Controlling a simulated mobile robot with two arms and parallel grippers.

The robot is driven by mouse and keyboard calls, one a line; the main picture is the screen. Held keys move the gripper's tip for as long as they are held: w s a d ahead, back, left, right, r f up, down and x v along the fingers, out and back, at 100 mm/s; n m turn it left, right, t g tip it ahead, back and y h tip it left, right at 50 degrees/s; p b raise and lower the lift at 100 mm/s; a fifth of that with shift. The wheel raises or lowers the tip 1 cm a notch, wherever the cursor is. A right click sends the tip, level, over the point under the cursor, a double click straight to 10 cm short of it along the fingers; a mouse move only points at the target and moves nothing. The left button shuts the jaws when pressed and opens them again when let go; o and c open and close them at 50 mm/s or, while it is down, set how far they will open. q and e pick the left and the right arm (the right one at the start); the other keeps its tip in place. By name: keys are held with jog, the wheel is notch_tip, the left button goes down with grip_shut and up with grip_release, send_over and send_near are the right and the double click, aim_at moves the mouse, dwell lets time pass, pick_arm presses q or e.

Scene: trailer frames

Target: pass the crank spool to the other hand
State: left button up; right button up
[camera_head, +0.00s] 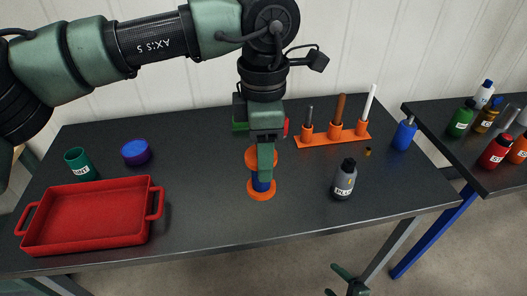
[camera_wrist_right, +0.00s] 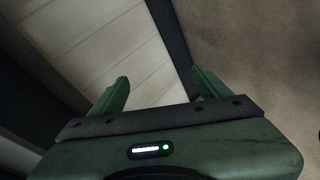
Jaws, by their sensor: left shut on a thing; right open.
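The crank spool (camera_head: 261,195) has orange flanges and a blue middle, and it is upright on or just above the dark table. My left gripper (camera_head: 265,172) comes down from above and is shut on the spool, with a green finger covering part of it. I cannot tell whether the spool's lower flange touches the table. My right gripper (camera_head: 350,280) shows at the bottom edge of the head view, in front of and below the table. In the right wrist view its two green fingers (camera_wrist_right: 160,90) are apart with nothing between them.
A red tray (camera_head: 156,225) is at the front left, with a green cup (camera_head: 80,163) and a blue-purple round container (camera_head: 136,152) behind it. An orange tool rack (camera_head: 333,138) and a blue bottle (camera_head: 404,134) stand farther back.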

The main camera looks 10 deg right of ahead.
jog(key=s+f+m+g+h, duration=0.3)
jog(key=s+f+m+g, duration=0.2)
jog(key=s+f+m, duration=0.65)
jog(key=s+a+f+m+g, duration=0.1)
jog(key=s+a+f+g, duration=0.1)
jog(key=s, duration=0.7)
jog(key=s+a+f+m+g, duration=0.2)
jog(key=s+f, duration=0.3)
jog(key=s, duration=0.4)
jog(key=shift+s+a+f+g+h, duration=0.25)
jog(key=shift+a+g+h, duration=0.2)
jog(key=shift+g, duration=0.25)
